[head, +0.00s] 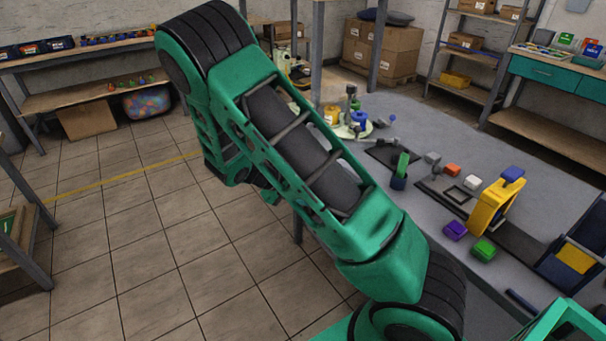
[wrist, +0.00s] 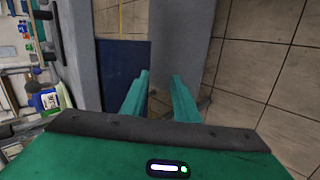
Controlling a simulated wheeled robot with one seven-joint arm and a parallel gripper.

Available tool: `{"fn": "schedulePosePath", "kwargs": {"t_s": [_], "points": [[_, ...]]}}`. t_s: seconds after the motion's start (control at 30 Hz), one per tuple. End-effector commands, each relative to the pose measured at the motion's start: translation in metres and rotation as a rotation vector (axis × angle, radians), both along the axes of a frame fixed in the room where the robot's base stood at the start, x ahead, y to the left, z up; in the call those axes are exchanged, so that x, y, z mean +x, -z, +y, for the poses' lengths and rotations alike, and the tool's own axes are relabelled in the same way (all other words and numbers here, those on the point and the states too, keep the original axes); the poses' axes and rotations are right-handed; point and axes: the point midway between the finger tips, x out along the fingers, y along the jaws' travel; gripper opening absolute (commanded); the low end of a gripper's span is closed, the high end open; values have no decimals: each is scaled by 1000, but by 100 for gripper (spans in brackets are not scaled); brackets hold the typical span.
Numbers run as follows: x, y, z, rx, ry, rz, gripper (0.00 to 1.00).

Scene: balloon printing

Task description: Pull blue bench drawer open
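In the wrist view a dark blue flat panel (wrist: 125,70) stands ahead and slightly left of my gripper, beside a grey upright strip. It looks like the bench drawer's front, but no handle can be made out. My gripper (wrist: 161,76) shows two teal fingers spread apart with nothing visible between them. The left finger overlaps the panel's right edge in the picture; contact cannot be told.
Tiled floor (head: 130,240) lies open left of the bench. A back-right bench has teal drawers (head: 541,72).

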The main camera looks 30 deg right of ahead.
Motion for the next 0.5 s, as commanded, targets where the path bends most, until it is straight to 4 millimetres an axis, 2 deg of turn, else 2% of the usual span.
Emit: {"fn": "schedulePosePath", "kwargs": {"t_s": [0.03,0.2,0.5], "points": [[4,10,-3,-57,-16,12,28],[21,29,-14,-239,-71,20,28],[56,47,-16,-572,-218,-4,28]]}}
